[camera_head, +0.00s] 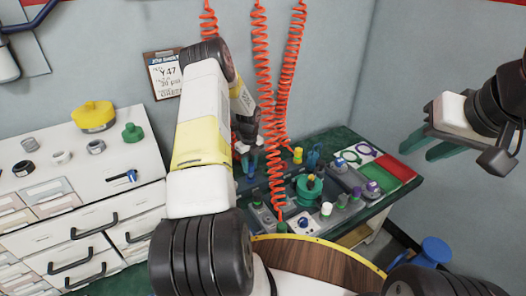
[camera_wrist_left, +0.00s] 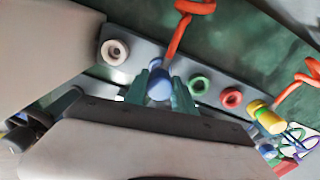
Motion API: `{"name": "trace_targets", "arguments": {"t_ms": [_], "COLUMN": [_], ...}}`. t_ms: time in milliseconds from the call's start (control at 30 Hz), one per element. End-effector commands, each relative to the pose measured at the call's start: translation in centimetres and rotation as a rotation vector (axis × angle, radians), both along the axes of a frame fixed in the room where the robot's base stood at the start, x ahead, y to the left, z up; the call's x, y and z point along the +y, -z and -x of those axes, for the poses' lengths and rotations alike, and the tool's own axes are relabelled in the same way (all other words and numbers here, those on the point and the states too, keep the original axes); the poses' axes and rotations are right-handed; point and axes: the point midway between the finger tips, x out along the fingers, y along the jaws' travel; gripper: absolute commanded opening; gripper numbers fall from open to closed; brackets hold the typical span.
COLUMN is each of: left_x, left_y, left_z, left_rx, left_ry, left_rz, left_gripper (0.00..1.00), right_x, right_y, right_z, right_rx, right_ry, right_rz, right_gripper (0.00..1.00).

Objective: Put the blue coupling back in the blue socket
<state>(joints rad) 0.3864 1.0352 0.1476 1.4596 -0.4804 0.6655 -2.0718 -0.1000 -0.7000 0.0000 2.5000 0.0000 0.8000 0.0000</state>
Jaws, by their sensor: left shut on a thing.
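My left gripper (camera_wrist_left: 163,88) is shut on the blue coupling (camera_wrist_left: 160,82), which sits between its green fingers at a grey strip of sockets (camera_wrist_left: 215,82). A red coiled hose (camera_wrist_left: 181,30) runs up from near the coupling. The blue socket is not clearly visible; the coupling and fingers cover that part of the strip, and I cannot tell whether the coupling is seated. In the head view my left gripper (camera_head: 246,140) is small and partly hidden by its arm and the hoses. My right gripper (camera_head: 432,130) is open and empty, over the right side.
The strip also has a white socket (camera_wrist_left: 115,52), a green socket (camera_wrist_left: 198,85), a red socket (camera_wrist_left: 232,98) and a yellow coupling (camera_wrist_left: 265,117). Red coiled hoses (camera_head: 263,70) hang over the green bench (camera_head: 340,140). A white drawer cabinet (camera_head: 60,185) stands left; a blue container (camera_head: 432,252) is lower right.

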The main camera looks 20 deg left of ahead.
Motion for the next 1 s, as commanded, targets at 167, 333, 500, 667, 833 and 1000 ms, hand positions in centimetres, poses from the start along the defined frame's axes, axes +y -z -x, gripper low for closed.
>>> {"name": "trace_targets", "arguments": {"t_ms": [167,333,500,667,833,1000], "left_x": [0.0,0.0,0.0,0.0,0.0,0.0], "left_y": [0.4,0.7,1.0,1.4,1.7,1.9], "left_z": [0.0,0.0,0.0,0.0,0.0,0.0], "left_rx": [0.000,-0.001,-0.001,0.000,0.001,0.000], "left_ry": [0.000,0.000,0.000,0.000,0.001,0.001], "left_rz": [0.000,-0.001,-0.001,0.000,-0.001,0.000], "left_gripper": [0.00,0.00,0.00,0.00,0.00,0.43], "right_x": [0.0,0.0,0.0,0.0,0.0,0.0], "right_y": [0.0,0.0,0.0,0.0,0.0,0.0], "right_z": [0.0,0.0,0.0,0.0,0.0,0.0], "right_rx": [0.000,0.000,0.000,0.000,0.000,0.000], "right_ry": [0.000,0.000,0.000,0.000,0.000,0.000], "right_rz": [0.000,0.000,0.000,0.000,0.000,0.000], "right_gripper": [0.36,0.36,0.36,0.36,0.36,0.36]}}
